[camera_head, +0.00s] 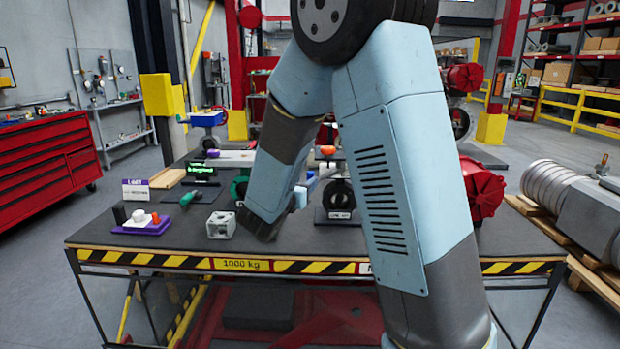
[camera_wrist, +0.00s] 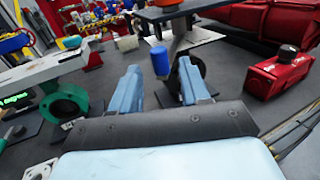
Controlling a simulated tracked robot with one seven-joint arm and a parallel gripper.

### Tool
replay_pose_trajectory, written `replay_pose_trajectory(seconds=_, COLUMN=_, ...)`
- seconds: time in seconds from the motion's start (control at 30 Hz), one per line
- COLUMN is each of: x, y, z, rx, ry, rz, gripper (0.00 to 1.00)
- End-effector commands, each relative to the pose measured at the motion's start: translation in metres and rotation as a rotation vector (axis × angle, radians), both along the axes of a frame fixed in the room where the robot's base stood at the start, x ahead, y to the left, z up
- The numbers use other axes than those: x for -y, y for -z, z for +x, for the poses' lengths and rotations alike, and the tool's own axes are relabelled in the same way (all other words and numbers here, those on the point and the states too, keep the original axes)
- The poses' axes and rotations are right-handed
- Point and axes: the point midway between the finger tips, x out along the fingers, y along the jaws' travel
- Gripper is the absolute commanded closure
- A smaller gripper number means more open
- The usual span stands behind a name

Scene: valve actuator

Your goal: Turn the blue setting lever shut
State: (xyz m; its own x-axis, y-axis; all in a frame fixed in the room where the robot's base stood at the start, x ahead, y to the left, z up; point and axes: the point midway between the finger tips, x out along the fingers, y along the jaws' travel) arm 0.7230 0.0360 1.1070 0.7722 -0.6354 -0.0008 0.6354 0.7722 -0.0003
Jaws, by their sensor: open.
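The blue lever (camera_wrist: 160,62) shows in the wrist view as a short upright blue cylinder below a dark plate with an orange top. My gripper (camera_wrist: 158,66) is open, with one light-blue finger on each side of the lever. The lever appears in the gap near the fingertips; I see no clear contact, and its depth relative to the tips is hard to judge. A dark round wheel (camera_wrist: 190,80) is partly hidden behind the right finger. In the head view my arm covers most of the gripper and the lever cannot be made out clearly.
A green flanged valve (camera_wrist: 65,103) stands left of my fingers, and a red box with a black knob (camera_wrist: 281,72) stands to the right. The dark workbench (camera_head: 150,236) also bears a grey block (camera_head: 221,225) and a purple-based holder (camera_head: 143,224).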

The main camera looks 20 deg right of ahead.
Motion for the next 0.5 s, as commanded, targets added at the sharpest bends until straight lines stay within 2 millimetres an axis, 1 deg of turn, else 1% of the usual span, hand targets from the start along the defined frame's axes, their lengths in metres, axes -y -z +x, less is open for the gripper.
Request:
replay_pose_trajectory(seconds=0.03, x=0.006, y=0.0, z=0.007, rx=0.001, ry=0.002, rz=-0.001, gripper=0.54)
replay_pose_trajectory(seconds=0.1, x=0.013, y=0.0, z=0.015, rx=0.0, ry=0.003, rz=0.0, gripper=0.54)
replay_pose_trajectory(seconds=0.2, x=0.02, y=0.0, z=0.025, rx=0.001, ry=0.001, rz=0.0, gripper=0.54)
replay_pose_trajectory(seconds=0.33, x=0.028, y=0.0, z=0.033, rx=0.0, ry=0.001, rz=0.0, gripper=0.54)
replay_pose_trajectory(seconds=0.5, x=0.031, y=0.0, z=0.037, rx=-0.001, ry=0.0, rz=-0.001, gripper=0.54)
